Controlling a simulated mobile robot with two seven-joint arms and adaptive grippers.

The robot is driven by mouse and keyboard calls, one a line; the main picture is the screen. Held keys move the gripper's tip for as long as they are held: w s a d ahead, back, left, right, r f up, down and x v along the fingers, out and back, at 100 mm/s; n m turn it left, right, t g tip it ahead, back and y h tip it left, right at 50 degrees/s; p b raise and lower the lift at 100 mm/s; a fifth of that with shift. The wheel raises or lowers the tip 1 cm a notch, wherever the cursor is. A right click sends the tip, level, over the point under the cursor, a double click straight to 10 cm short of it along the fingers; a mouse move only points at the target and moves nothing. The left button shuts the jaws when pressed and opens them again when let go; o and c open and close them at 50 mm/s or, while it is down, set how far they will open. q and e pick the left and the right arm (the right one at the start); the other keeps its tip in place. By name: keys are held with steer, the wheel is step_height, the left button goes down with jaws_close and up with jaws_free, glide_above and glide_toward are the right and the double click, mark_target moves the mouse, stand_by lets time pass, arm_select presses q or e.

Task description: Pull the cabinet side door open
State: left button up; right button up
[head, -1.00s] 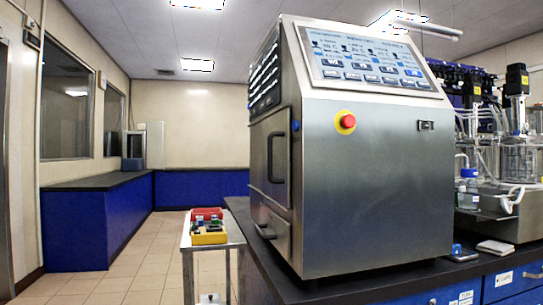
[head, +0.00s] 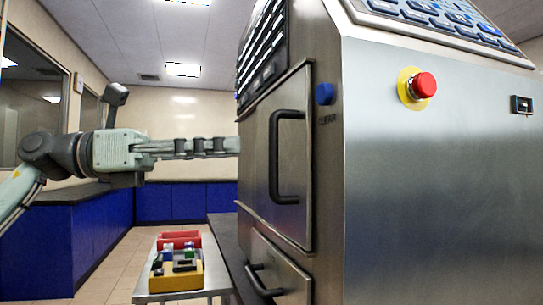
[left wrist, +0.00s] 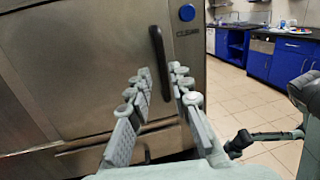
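The steel cabinet's side door (head: 262,190) is shut in the head view, with a black upright bar handle (head: 285,155) near its near edge. My left gripper (head: 238,146) reaches in from the left, level with the handle; in this view its tips end at the door's far edge, left of the handle. In the left wrist view, my left gripper (left wrist: 160,78) is open, its two fingers apart. The handle (left wrist: 160,60) shows ahead, in line with the gap between them. Nothing is gripped. I cannot make out my right gripper.
A lower drawer with a handle (head: 262,281) is under the door. A metal cart (head: 205,284) carries a red bin (head: 180,237) and a yellow bin (head: 177,282) below my left arm. A red stop button (head: 423,85) is on the cabinet front. Tiled floor (head: 112,270) is clear beyond.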

arm_select(q)
steer(key=p, duration=0.1)
glide_above(274, 189)
steer(key=shift+w+m+y, duration=0.3)
steer(key=shift+w, duration=0.05)
arm_select(e)
steer(key=x, duration=0.2)
steer(key=shift+w+a+f, duration=0.2)
steer(key=shift+f, duration=0.15)
arm_select(q)
jaws_close()
arm_select(e)
steer(key=shift+w+r, duration=0.1)
steer(key=shift+r, duration=0.05)
